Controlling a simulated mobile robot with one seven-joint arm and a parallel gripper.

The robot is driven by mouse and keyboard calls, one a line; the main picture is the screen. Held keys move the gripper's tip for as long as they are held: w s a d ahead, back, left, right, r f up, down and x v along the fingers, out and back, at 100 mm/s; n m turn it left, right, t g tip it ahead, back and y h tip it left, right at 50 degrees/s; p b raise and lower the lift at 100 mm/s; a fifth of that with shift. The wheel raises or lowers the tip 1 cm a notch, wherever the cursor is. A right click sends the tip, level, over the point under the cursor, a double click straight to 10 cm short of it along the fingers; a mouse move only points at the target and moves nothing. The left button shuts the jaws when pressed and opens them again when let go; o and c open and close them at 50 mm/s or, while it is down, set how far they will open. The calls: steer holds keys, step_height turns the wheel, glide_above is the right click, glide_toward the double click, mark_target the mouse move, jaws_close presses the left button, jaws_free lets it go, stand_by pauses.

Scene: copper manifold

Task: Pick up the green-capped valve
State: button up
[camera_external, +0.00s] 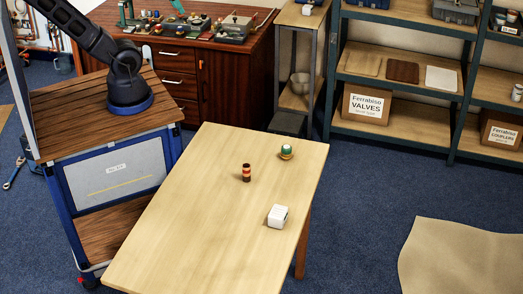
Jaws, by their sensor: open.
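The green-capped valve (287,152) stands upright near the far right part of the light wooden table (190,220). It has a rounded green top and an orange-brown base, and its fine details are too small to make out. Nothing touches it. My gripper is outside the picture; only my dark arm shows, rising from its base to the upper left edge.
A dark red and orange banded cylinder (246,172) stands left of and nearer than the valve. A white box (278,215) sits near the table's right edge. The table's near half is clear. A workbench (203,80) and shelves (398,86) stand behind.

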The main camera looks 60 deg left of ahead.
steer(key=w+d+f+m+g, duration=0.1)
steer(key=w+d+f+m, duration=0.2)
steer(key=w+d+m, duration=0.65)
steer(key=m+g+h, duration=0.4)
steer(key=m+g, duration=0.1)
steer(key=m, duration=0.7)
glide_toward(287, 146)
steer(key=x, duration=1)
steer(key=shift+s+d+f, duration=0.1)
steer(key=shift+s, duration=0.05)
steer(key=c, duration=0.9)
